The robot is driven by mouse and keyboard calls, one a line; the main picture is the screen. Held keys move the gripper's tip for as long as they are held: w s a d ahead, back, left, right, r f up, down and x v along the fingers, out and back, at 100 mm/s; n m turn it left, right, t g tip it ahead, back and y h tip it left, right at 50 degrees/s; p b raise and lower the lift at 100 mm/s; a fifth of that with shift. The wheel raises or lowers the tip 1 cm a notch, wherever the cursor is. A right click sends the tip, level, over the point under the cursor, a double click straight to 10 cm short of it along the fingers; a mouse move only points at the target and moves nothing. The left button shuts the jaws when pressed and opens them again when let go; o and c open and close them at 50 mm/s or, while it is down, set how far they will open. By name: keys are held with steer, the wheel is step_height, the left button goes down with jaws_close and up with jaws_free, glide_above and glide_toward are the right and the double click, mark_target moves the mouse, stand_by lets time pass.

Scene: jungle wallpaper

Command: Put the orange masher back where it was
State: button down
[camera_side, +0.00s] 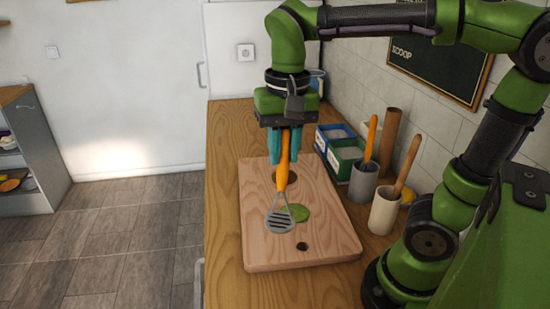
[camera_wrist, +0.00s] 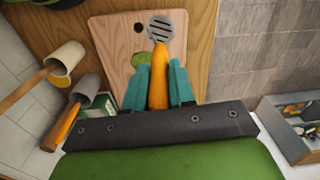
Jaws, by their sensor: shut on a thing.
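The orange masher (camera_side: 283,178) has an orange handle and a grey slotted head. My gripper (camera_side: 285,150) is shut on the upper part of its handle, and the masher hangs head down over the wooden board (camera_side: 325,238). In the wrist view the masher's handle (camera_wrist: 159,75) lies between the teal fingers of my gripper (camera_wrist: 158,85), with the slotted head beyond them over the board. I cannot tell whether the head touches the board. A flat green piece (camera_side: 297,213) lies on the board behind the head.
The counter (camera_side: 224,150) left of the board is clear.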

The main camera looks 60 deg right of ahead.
steer(key=s+a+f+n, duration=0.4)
steer(key=s+a, duration=0.3)
steer(key=s, duration=0.2)
step_height(320, 180, down, 9)
steer(key=shift+a+n, duration=0.15)
steer(key=shift+n, duration=0.15)
steer(key=c, duration=1.4)
jaws_free()
steer(key=shift+f, duration=0.1)
steer(key=o, duration=0.4)
steer(key=shift+o, duration=0.2)
